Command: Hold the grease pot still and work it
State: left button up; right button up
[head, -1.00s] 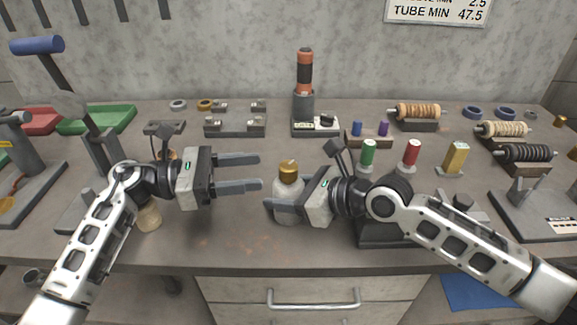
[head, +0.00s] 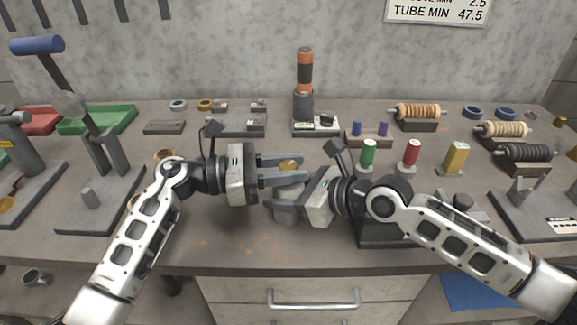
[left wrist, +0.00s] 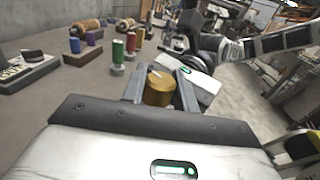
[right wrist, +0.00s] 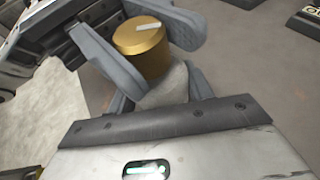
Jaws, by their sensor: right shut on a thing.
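The grease pot is a pale jar (head: 288,189) with a gold lid (head: 289,164), standing upright on the bench near the front. My right gripper (head: 276,203) is shut on the jar's body, low down; the pale body also shows between its fingers in the right wrist view (right wrist: 172,86). My left gripper (head: 303,169) is open at lid height, with one finger on each side of the lid. In the left wrist view the lid (left wrist: 158,89) lies between those fingers, with little room; whether they touch it I cannot tell.
Green (head: 368,153) and red (head: 411,153) spools and a yellow block (head: 457,159) stand right of the pot. A grey fixture (head: 237,122) and an orange-black cylinder (head: 304,80) are behind. A lever press (head: 92,195) stands at left. The bench's front centre is clear.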

aim_at(280, 166)
pick_arm(q)
jog(key=shift+m+g, duration=0.3)
jog(key=shift+g, duration=0.2)
jog(key=m+g, duration=0.3)
jog(key=g, duration=0.2)
jog(key=shift+m+g+y, duration=0.6)
jog(key=shift+m+g, duration=0.6)
jog(key=shift+g, duration=0.5)
jog(key=shift+g, duration=0.3)
jog(key=o, duration=1)
jog(key=shift+c, duration=0.2)
jog(key=shift+v, duration=3.75)
